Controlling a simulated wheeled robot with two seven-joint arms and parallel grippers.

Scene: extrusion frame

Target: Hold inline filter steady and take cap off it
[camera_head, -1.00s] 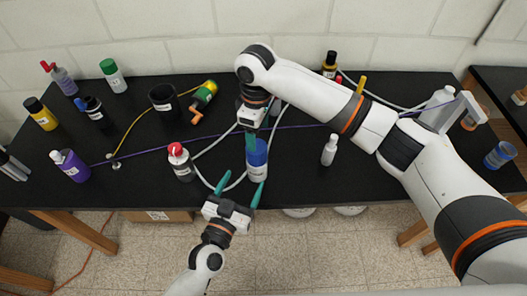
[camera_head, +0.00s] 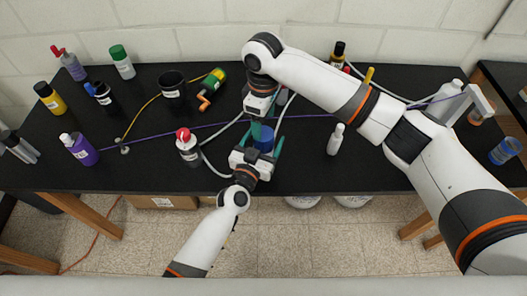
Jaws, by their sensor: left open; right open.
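A blue cylinder (camera_head: 265,140), apparently the inline filter with its cap, stands on the black table near the front edge, mostly hidden by my grippers. I cannot tell where the cap ends and the body begins. My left gripper (camera_head: 266,138) is open, reaching in from the front, with its green fingers on either side of the cylinder. My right gripper (camera_head: 260,126) is open above and just behind it, its fingers pointing down close to the blue top. Whether any finger touches is not visible.
A red-capped bottle (camera_head: 188,147) stands close on the left and a small white bottle (camera_head: 335,140) on the right. Grey cables curve behind the cylinder. A purple cord (camera_head: 205,126) crosses the table (camera_head: 225,178). A black cup (camera_head: 172,87) stands farther back.

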